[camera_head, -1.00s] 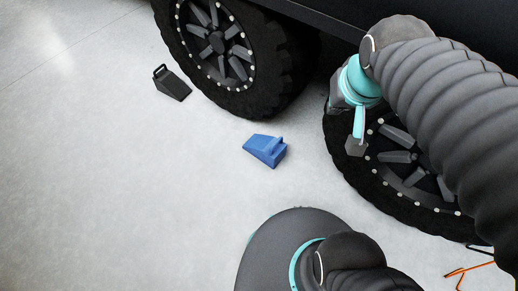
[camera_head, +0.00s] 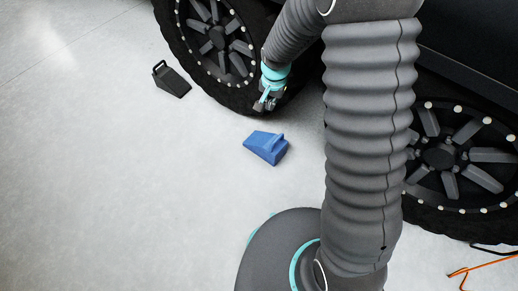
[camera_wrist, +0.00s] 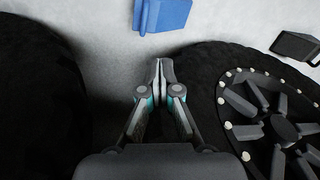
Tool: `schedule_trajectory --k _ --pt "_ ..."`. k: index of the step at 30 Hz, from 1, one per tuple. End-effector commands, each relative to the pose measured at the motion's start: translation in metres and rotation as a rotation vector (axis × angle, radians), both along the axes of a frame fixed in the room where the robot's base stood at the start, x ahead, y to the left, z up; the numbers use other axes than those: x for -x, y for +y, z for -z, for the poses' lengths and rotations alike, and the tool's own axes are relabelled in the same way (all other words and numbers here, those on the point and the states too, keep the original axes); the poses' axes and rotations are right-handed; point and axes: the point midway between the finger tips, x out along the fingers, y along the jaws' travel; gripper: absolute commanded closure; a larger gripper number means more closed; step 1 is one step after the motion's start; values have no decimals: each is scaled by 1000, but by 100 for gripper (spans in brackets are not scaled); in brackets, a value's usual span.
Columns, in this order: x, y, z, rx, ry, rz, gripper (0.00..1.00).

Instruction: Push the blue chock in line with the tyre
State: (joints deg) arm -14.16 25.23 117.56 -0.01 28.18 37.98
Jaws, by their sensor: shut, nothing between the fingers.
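The blue chock (camera_head: 266,147) is a wedge lying on the grey floor, in front of the gap between two black tyres. It also shows at the top of the wrist view (camera_wrist: 162,14), partly cut off by the frame's edge. The left tyre (camera_head: 188,58) has a dark spoked wheel, and it stands at the right in the wrist view (camera_wrist: 205,75). My gripper (camera_head: 262,104) is shut and empty, near the lower right of the left tyre and on the vehicle's side of the chock. In the wrist view its fingertips (camera_wrist: 160,64) are apart from the chock.
A black chock (camera_head: 171,80) lies on the floor left of the left tyre. A right wheel (camera_head: 440,156) stands behind my arm. An orange cord (camera_head: 466,271) lies at the lower right. The floor at the left is clear.

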Motion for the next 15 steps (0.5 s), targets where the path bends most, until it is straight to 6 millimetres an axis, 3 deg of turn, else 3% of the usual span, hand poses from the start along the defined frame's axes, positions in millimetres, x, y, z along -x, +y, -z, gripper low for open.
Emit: schedule_trajectory --k 1,9,15 --pt "-3 8 28 3 24 14 100" --pt "-8 40 151 10 102 110 100" --pt "1 55 222 19 141 166 100"
